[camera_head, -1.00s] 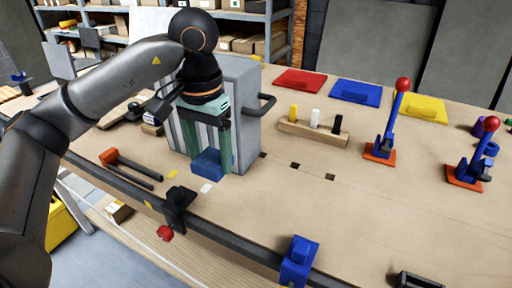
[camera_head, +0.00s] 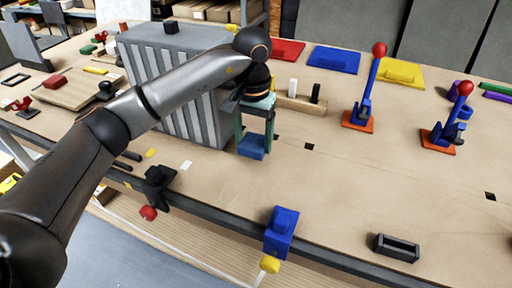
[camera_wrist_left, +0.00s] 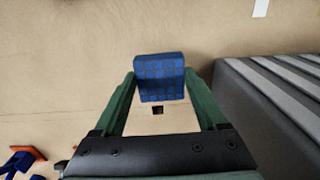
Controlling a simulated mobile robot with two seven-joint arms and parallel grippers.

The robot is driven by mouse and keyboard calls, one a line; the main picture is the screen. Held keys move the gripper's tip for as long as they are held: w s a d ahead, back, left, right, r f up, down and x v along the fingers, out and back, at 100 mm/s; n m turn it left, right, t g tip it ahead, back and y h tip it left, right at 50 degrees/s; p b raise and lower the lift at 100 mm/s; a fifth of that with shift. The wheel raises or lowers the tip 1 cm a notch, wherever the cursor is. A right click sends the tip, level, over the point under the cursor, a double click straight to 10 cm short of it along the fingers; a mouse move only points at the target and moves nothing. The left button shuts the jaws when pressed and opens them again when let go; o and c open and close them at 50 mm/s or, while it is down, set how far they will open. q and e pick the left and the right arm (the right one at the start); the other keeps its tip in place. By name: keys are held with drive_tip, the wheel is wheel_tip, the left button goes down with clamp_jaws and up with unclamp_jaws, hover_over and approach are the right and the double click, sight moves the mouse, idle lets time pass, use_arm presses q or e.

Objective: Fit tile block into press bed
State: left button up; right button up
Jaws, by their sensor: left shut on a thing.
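The blue tile block (camera_head: 251,148) hangs between the two green fingers of my left gripper (camera_head: 255,134), just right of the ribbed grey case. In the left wrist view the block (camera_wrist_left: 160,72) shows a dark grid on its face and sits between the tips of the gripper (camera_wrist_left: 160,85). The block looks to be above the tabletop, but the gap is hard to judge. A small dark square opening in the table shows near it. I cannot tell for sure which thing is the press bed. My right gripper is not in view.
The grey case (camera_head: 180,95) stands close left of the block. A wooden rack (camera_head: 302,104) with pegs is behind it. Two red-knobbed levers (camera_head: 366,90) (camera_head: 452,118) stand at right. A black open-topped box (camera_head: 397,248) and blue clamp (camera_head: 281,232) are near the front edge. The middle is clear.

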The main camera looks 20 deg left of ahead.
sight(256, 142)
use_arm(q)
drive_tip(key=f, duration=0.2)
drive_tip(key=f+p, duration=0.1)
drive_tip(key=shift+w+d+f, duration=0.15)
drive_tip(key=shift+w+d, duration=0.15)
drive_tip(key=shift+f, duration=0.3)
drive_tip(key=shift+f, duration=0.15)
drive_tip(key=o, duration=1.3)
